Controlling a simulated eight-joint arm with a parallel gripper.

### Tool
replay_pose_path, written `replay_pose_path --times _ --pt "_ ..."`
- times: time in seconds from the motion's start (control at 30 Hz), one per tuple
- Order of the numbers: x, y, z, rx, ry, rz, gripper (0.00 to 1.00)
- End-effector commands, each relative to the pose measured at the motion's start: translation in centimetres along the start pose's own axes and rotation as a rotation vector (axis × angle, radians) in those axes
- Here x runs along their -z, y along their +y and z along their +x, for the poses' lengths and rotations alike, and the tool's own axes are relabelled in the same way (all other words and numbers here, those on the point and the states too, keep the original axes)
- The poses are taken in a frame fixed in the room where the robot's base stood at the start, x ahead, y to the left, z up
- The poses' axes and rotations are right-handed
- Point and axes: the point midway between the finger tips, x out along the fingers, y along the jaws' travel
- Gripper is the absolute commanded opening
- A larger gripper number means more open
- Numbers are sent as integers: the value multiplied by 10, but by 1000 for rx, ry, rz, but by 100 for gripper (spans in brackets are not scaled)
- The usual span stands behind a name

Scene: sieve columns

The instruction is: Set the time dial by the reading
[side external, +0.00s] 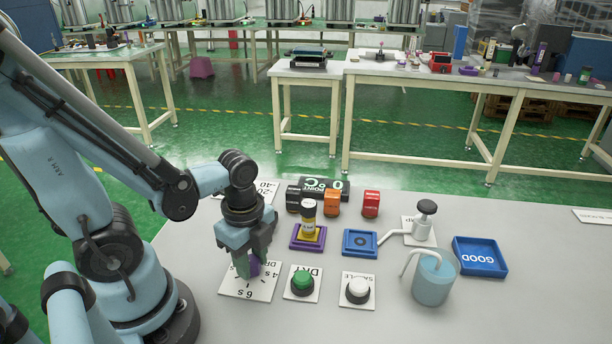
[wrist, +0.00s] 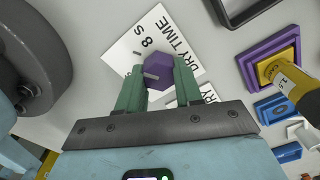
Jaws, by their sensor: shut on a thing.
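The time dial is a purple six-sided knob (wrist: 159,74) on a white card (side external: 249,290) marked "DRY TIME" with second values. In the wrist view "8 S" shows on the card (wrist: 140,40); in the side view "6 s" and "4 s" show. My gripper (side external: 250,267) points down and is shut on the knob, with a green finger on each side in the wrist view (wrist: 159,82). A grey pointer mark shows on the knob. A dark display block (side external: 325,188) reads "0" and "C", with "POINT" beside it; part of its text is too small to read.
A green button (side external: 302,281) and a white button (side external: 358,289) stand right of the dial.

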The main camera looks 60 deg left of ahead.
Motion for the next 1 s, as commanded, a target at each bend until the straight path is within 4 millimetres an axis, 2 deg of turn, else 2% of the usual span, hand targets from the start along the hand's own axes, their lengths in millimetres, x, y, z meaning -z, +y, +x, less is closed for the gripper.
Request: replay_pose_path --times 0.67,0.7,0.87,1.0 --pt "-1 1 0 -1 -3 68 4" --pt "-1 0 0 -1 -3 68 36" --pt "0 0 0 -1 -2 67 61" --pt "0 0 0 0 -1 67 61"
